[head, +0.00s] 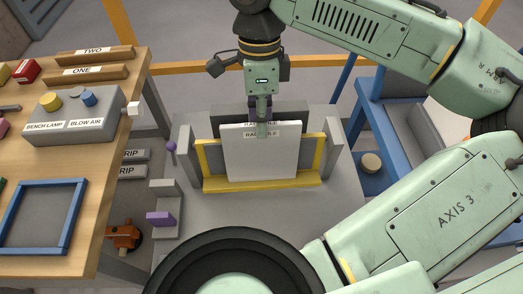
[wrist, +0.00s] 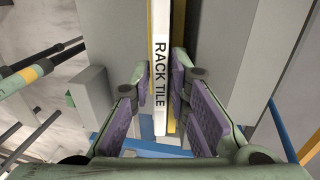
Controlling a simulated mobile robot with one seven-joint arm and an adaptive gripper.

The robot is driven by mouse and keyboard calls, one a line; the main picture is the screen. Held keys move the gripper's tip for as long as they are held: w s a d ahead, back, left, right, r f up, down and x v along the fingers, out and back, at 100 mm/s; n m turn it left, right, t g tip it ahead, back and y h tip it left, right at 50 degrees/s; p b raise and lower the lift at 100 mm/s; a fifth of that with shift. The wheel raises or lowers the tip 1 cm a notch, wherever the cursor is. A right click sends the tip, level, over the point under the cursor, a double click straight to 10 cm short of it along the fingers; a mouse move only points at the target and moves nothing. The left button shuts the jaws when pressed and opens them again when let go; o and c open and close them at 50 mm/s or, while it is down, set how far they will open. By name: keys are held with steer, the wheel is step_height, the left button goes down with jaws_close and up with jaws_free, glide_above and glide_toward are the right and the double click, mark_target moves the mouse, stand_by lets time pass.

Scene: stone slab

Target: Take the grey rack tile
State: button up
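A light grey tile (head: 262,160) stands upright in a yellow-edged rack (head: 212,184) in the head view. In the wrist view its narrow top edge (wrist: 160,75) reads "RACK TILE". My gripper (head: 262,127) is over the middle of the tile's top edge and points down. In the wrist view my gripper (wrist: 160,85) has its purple finger pads on either side of the tile. A thin gap shows on the left; the right pad looks very close, and I cannot tell whether it touches. The tile's lower part behind the rack lip is hidden.
A wooden bench (head: 120,95) with a control box (head: 75,118) and a blue frame (head: 40,215) is at left. A purple block (head: 160,218) lies beside the rack. A blue stand (head: 385,125) is at right. A dark panel (head: 225,118) stands behind the tile.

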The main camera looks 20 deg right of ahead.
steer(key=shift+c, duration=0.2)
jaws_close()
stand_by(0.5)
